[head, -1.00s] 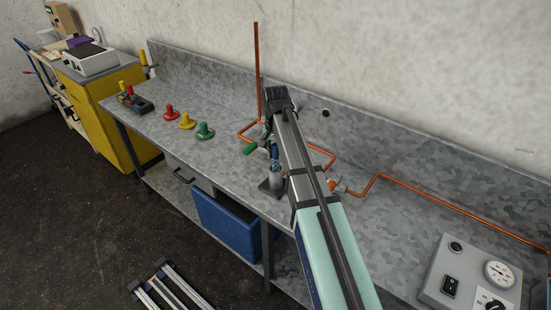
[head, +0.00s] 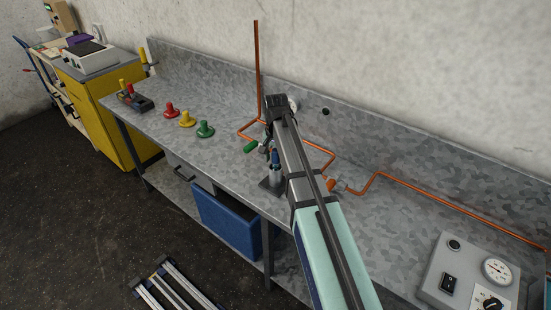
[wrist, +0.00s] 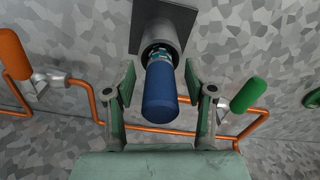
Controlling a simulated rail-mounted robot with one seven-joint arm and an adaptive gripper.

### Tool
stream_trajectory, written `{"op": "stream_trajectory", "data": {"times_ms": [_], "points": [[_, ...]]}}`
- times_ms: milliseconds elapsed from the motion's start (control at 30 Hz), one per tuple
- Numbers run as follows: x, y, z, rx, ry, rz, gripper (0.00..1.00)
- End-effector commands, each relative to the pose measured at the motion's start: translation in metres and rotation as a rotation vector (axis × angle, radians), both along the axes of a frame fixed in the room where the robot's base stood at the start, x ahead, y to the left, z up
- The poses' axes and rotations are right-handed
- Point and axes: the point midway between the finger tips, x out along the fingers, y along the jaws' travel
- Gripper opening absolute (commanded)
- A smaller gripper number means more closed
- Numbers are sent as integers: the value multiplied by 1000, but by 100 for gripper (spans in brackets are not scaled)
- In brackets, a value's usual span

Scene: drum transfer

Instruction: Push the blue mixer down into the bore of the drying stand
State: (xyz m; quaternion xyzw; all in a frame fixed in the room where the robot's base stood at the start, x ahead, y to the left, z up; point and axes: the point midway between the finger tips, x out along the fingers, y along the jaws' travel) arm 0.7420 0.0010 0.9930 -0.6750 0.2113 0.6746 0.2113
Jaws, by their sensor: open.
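The blue mixer (wrist: 160,95) stands out of the bore of the drying stand in the wrist view, its lower end inside the round collar. The drying stand (wrist: 178,18) has a dark square base and an upright tube. In the head view the mixer (head: 275,155) shows as a small blue piece above the stand (head: 270,185), partly hidden by my arm. My gripper (wrist: 160,70) is open, with one finger on each side of the mixer and a visible gap at both sides. How deep the mixer sits cannot be told.
Copper pipe (wrist: 145,127) runs behind the stand, with a green-handled valve (wrist: 250,93) and an orange-handled valve (wrist: 14,55) to either side. Red (head: 171,110), yellow (head: 187,119) and green (head: 205,129) knobbed pieces stand to the left. A control box (head: 470,275) sits at right.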

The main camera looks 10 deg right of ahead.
Motion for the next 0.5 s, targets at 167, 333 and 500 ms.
{"op": "stream_trajectory", "data": {"times_ms": [167,333,500], "points": [[1,0,6,0,-1,0,55],[1,0,23,0,-2,0,55],[2,0,52,0,-4,0,55]]}}
